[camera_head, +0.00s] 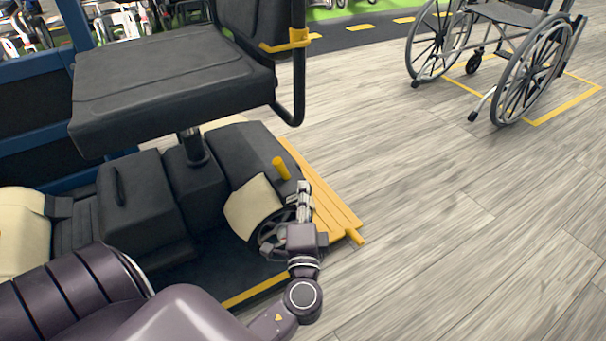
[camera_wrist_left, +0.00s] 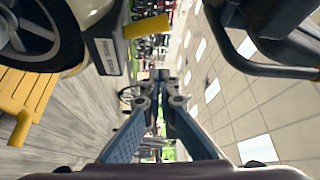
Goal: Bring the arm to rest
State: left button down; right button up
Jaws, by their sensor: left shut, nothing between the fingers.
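My left arm (camera_head: 175,315) comes in from the lower left in the head view. Its gripper (camera_head: 304,190) is low beside the scooter's rear, over the wheel and the yellow slatted part, with its fingers pointing up in the picture. In the left wrist view the fingers (camera_wrist_left: 163,78) meet at their tips and hold nothing. The mobility scooter has a black seat (camera_head: 170,80), a cream fender (camera_head: 252,207) and a yellow lever (camera_head: 281,168). Whether the gripper touches the scooter, I cannot tell. My right gripper is not in view.
A yellow slatted platform (camera_head: 325,205) lies beside the scooter wheel. The seat's black armrest tube (camera_head: 298,90) hangs above the gripper. A wheelchair (camera_head: 500,60) stands in a yellow floor marking at the upper right. The wood floor (camera_head: 450,220) on the right is clear.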

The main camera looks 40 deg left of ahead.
pick_arm(q)
jog(key=shift+s+d, duration=0.25)
jog(key=shift+s, duration=0.05)
dwell(0.4)
